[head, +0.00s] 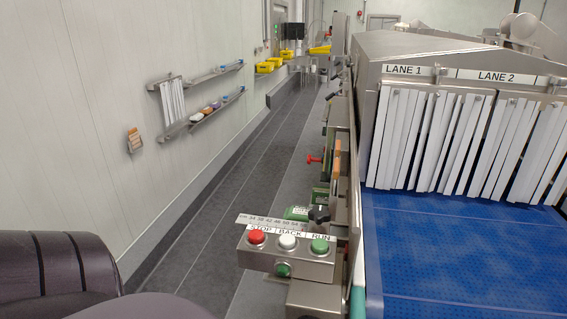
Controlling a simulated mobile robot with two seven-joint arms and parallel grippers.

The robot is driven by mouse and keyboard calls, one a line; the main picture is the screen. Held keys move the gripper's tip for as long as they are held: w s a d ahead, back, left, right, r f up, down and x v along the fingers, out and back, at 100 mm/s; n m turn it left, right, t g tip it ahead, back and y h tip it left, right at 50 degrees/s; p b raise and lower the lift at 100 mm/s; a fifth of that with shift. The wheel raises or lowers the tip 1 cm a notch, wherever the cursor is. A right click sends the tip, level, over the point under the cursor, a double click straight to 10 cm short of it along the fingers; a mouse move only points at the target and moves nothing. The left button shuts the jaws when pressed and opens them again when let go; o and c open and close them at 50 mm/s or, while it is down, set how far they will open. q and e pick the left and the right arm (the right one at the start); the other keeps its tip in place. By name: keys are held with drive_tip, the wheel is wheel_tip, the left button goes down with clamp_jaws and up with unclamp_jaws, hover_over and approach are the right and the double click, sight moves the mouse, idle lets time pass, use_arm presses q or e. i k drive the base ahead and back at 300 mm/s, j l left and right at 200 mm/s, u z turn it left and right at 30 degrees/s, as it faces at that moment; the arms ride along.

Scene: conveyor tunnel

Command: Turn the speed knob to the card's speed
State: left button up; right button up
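The speed knob (319,214) is a small black knob on the side of the conveyor machine, just behind the button box. A white scale strip (272,220) with a row of small numbers lies in front of it, and its figures are hard to read exactly. I cannot make out the knob's pointer setting. A small green plate with white print (297,213) sits just left of the knob. I cannot tell which item is the speed card, and no speed on a card is readable. Neither gripper is in view.
The button box (285,262) has red STOP, white BACK and green RUN buttons. The blue belt (470,250) runs under white strip curtains at right. A red handle (314,159) sticks out farther back. Wall shelves (205,118) stand left. The grey aisle floor (215,205) is clear.

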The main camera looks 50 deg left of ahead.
sight(325, 178)
drive_tip(key=i+u, duration=0.15)
drive_tip(key=u, duration=1.1)
drive_tip(key=j+z, duration=0.15)
drive_tip(key=j, duration=0.35)
drive_tip(key=k+j+z, duration=0.15)
drive_tip(key=j, duration=0.3)
drive_tip(key=j+z, duration=0.15)
drive_tip(key=j, duration=0.35)
drive_tip(key=k, duration=0.05)
